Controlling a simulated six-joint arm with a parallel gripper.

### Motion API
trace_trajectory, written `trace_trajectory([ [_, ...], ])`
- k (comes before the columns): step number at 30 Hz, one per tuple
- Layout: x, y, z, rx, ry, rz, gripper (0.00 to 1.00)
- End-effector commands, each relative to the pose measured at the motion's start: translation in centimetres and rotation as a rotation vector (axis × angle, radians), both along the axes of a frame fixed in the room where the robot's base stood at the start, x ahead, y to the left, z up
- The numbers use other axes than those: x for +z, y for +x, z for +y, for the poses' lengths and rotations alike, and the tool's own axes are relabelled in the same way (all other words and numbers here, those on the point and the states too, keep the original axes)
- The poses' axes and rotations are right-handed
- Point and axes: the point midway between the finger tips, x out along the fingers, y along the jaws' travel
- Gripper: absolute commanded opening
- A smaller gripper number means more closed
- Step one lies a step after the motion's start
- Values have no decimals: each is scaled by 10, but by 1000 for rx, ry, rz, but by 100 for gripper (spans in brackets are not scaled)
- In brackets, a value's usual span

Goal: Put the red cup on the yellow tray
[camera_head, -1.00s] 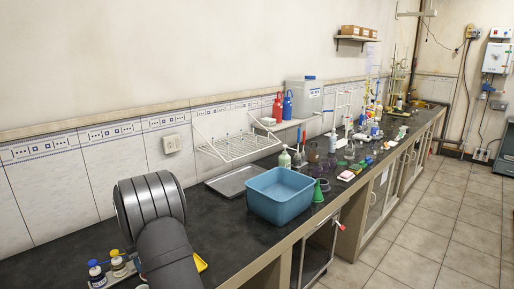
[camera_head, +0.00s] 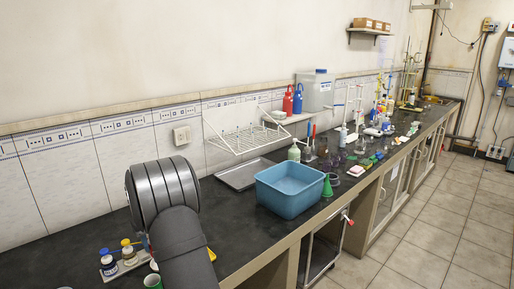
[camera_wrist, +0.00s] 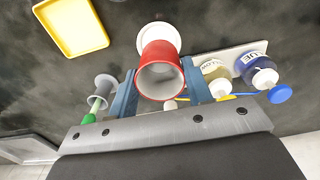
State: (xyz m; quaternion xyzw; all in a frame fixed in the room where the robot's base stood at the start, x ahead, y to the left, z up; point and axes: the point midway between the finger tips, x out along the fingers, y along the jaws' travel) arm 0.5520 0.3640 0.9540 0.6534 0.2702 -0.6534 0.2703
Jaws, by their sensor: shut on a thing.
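The red cup (camera_wrist: 157,52) is between the blue fingers of my gripper (camera_wrist: 160,72) in the wrist view, its open mouth facing the camera. My gripper is shut on it. The yellow tray (camera_wrist: 72,26) lies on the dark bench at the upper left of the wrist view, apart from the cup, and its visible surface is empty. In the head view only a sliver of the yellow tray (camera_head: 211,254) shows beside my arm. The gripper and cup are hidden behind my arm there.
A white round object (camera_wrist: 160,36) is behind the cup. Right of it, a yellow-labelled bottle (camera_wrist: 215,74) and a blue-labelled bottle (camera_wrist: 257,68) stand on a white holder. A grey-and-green object (camera_wrist: 98,97) is at left. A blue tub (camera_head: 290,190) stands farther along the bench.

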Motion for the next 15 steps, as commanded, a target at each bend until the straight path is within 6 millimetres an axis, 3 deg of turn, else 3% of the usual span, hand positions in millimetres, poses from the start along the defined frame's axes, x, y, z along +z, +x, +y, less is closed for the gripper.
trace_trajectory([
  [5,2,9,-21,-34,1,-1,31],
  [15,10,37,-108,-172,1,-1,31],
])
